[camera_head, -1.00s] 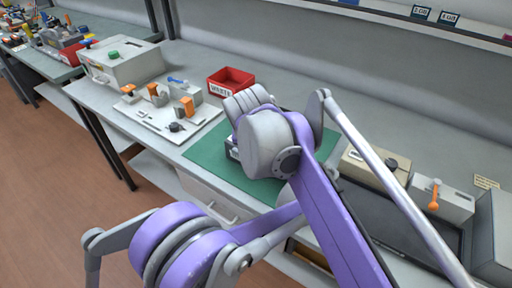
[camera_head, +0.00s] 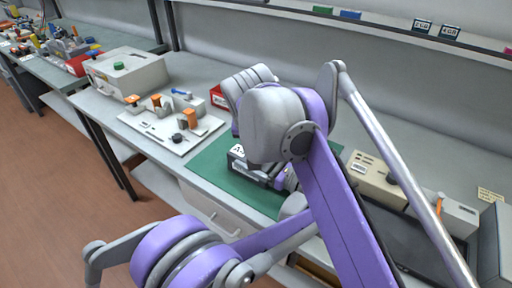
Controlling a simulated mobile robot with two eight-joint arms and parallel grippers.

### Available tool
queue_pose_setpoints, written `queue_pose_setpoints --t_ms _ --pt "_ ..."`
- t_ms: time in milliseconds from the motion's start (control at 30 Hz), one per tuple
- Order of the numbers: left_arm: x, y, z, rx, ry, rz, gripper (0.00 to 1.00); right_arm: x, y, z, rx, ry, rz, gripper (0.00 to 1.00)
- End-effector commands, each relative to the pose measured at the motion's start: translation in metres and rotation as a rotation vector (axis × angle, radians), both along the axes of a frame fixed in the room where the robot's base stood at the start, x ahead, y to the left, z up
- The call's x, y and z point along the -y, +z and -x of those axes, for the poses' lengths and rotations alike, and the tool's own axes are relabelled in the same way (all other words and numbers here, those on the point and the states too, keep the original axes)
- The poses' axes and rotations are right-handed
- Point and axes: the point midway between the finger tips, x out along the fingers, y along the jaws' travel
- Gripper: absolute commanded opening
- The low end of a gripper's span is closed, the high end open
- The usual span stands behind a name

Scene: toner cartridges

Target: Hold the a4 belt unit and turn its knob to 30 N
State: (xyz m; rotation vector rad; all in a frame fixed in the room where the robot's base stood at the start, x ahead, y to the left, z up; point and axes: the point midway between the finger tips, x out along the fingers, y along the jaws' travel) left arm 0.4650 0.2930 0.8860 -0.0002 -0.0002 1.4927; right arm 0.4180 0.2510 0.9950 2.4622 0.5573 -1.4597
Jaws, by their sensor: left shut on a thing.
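The a4 belt unit (camera_head: 238,161) is a dark box with a white label reading "A" on the green mat (camera_head: 212,163). My right arm's large grey and purple joint covers much of it, and its knob and scale cannot be made out. My left gripper (camera_head: 286,179) is at the unit's right side, partly hidden behind my purple arm link, and is shut on the unit. My right gripper is hidden behind its own arm.
Left of the mat is a white board (camera_head: 165,129) with orange and black fittings. A grey box with a green button (camera_head: 128,70) is farther left. Beige boxes (camera_head: 372,181) stand at the right.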

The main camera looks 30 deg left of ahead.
Motion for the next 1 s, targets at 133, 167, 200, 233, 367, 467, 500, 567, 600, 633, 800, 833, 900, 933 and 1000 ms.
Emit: queue_pose_setpoints --t_ms 133,167,200,233,367,467,500,567,600,633,800,833,900,933,1000 --pt "0.000 0.000 0.000 0.000 -0.001 0.000 0.84 0.000 0.000 0.000 0.000 0.000 0.000 0.00" --pt "0.000 0.000 0.000 0.000 0.000 0.000 0.89 0.000 0.000 0.000 0.000 0.000 0.000 0.00" --pt "0.000 0.000 0.000 0.000 0.000 0.000 0.96 0.000 0.000 0.000 0.000 0.000 0.000 0.00" --pt "0.000 0.000 0.000 0.000 0.000 0.000 1.00 0.000 0.000 0.000 0.000 0.000 0.000 0.00" --pt "0.000 0.000 0.000 0.000 0.000 0.000 1.00 0.000 0.000 0.000 0.000 0.000 0.000 0.00" --pt "0.001 0.000 0.000 0.000 -0.001 0.000 1.00 0.000 0.000 0.000 0.000 0.000 0.000 0.00" --pt "0.002 0.000 0.000 0.000 -0.001 0.000 1.00 0.000 0.000 0.000 0.000 0.000 0.000 0.00" --pt "0.007 0.000 0.000 0.000 -0.001 0.000 1.00 0.000 0.001 0.000 0.000 0.000 0.000 0.00" --pt "0.011 0.000 0.000 0.000 -0.003 0.001 1.00 0.000 0.001 0.000 0.000 0.000 0.000 0.00" --pt "0.016 0.000 0.000 0.000 -0.004 0.001 1.00 0.000 0.002 0.000 0.000 0.000 0.000 0.00" --pt "0.050 0.000 0.003 0.000 -0.006 0.001 1.00 0.000 0.006 0.001 0.002 0.000 0.000 0.00" --pt "0.056 0.001 0.003 0.000 -0.005 0.001 1.00 0.000 0.007 0.001 0.002 0.000 0.000 0.00" --pt "0.070 0.001 0.004 0.000 -0.005 0.001 1.00 0.000 0.009 0.002 0.002 0.000 0.000 0.00" --pt "0.076 0.001 0.005 0.000 -0.004 0.001 1.00 0.000 0.009 0.002 0.002 0.000 0.000 0.00" --pt "0.087 0.000 0.006 0.000 -0.004 0.001 1.00 0.000 0.010 0.002 0.003 0.000 0.000 0.00"
